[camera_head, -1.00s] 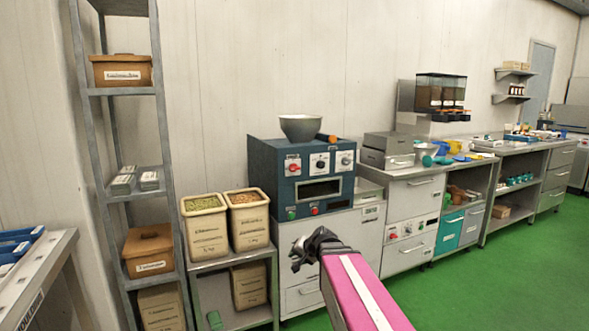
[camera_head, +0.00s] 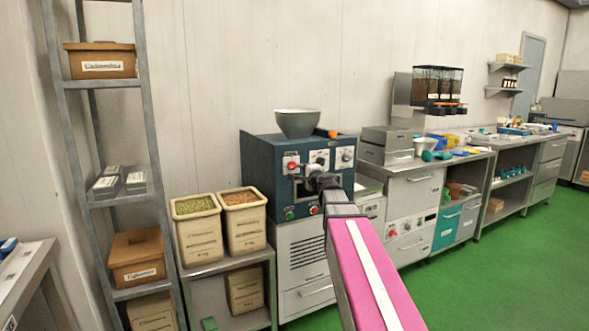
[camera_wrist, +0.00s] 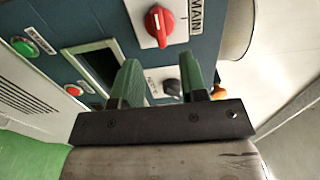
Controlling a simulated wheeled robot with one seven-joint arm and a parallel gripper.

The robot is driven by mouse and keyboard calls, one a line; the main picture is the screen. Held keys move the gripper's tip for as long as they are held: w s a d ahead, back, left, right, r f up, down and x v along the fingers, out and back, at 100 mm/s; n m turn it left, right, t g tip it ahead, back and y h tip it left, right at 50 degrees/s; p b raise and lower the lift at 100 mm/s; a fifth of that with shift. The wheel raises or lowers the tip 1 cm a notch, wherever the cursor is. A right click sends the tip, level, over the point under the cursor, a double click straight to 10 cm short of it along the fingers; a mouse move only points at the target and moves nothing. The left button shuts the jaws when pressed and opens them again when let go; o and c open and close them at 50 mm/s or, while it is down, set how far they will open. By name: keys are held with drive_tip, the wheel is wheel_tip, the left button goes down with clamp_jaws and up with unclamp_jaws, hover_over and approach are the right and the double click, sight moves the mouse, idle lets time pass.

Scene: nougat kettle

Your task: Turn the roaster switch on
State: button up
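The dark blue roaster (camera_head: 262,165) stands on a light cabinet, with a row of knobs on its upper front. Its red rotary switch (camera_head: 292,165), on a white plate, also shows in the wrist view (camera_wrist: 158,22) beside a label reading "MAIN". My gripper (camera_head: 308,176) is up at the roaster front, just below the knobs. In the wrist view my gripper's green fingers (camera_wrist: 160,78) are apart with nothing held. A black knob (camera_wrist: 172,86) shows behind the gap between them. The red switch lies above the fingers, outside the gap.
A green button (camera_head: 290,215) and a red button (camera_head: 313,210) sit low on the roaster front. Two ingredient bins (camera_head: 245,222) stand at left. The green floor (camera_head: 480,270) is clear at right.

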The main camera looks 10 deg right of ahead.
sight(295, 167)
drive_tip(key=x, duration=0.8)
clamp_jaws()
